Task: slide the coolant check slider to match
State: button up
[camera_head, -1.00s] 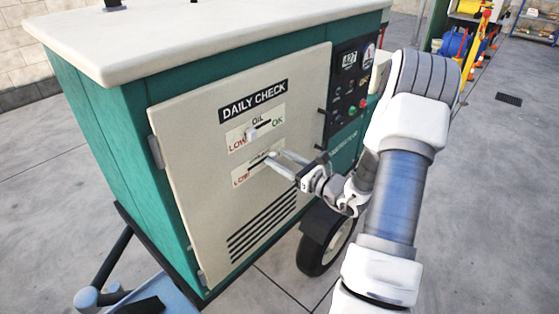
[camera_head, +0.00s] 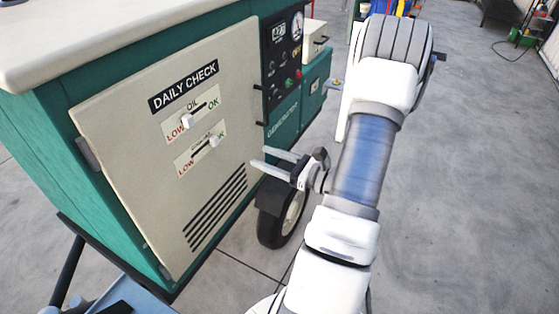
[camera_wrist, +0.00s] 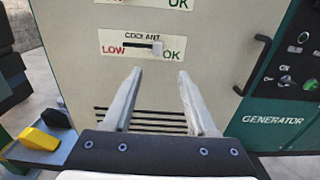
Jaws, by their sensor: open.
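The coolant check slider (camera_head: 213,141) is a small white knob on a white plate marked LOW and OK, on the beige DAILY CHECK door. Its knob is at the OK side of its slot; it also shows in the wrist view (camera_wrist: 157,47). The oil slider knob (camera_head: 188,121), on the plate above, is left of its slot's middle. My gripper (camera_head: 258,158) is open and empty, right of and below the coolant slider, apart from it. In the wrist view its two fingers (camera_wrist: 158,75) point at the door below the coolant plate.
The green generator cabinet (camera_head: 40,150) carries the door. A black control panel (camera_head: 283,62) with a gauge and buttons is right of the door. A wheel (camera_head: 283,222) is below my gripper. Open concrete floor (camera_head: 470,180) lies to the right.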

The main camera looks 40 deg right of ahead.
jog(key=shift+v, duration=1.75)
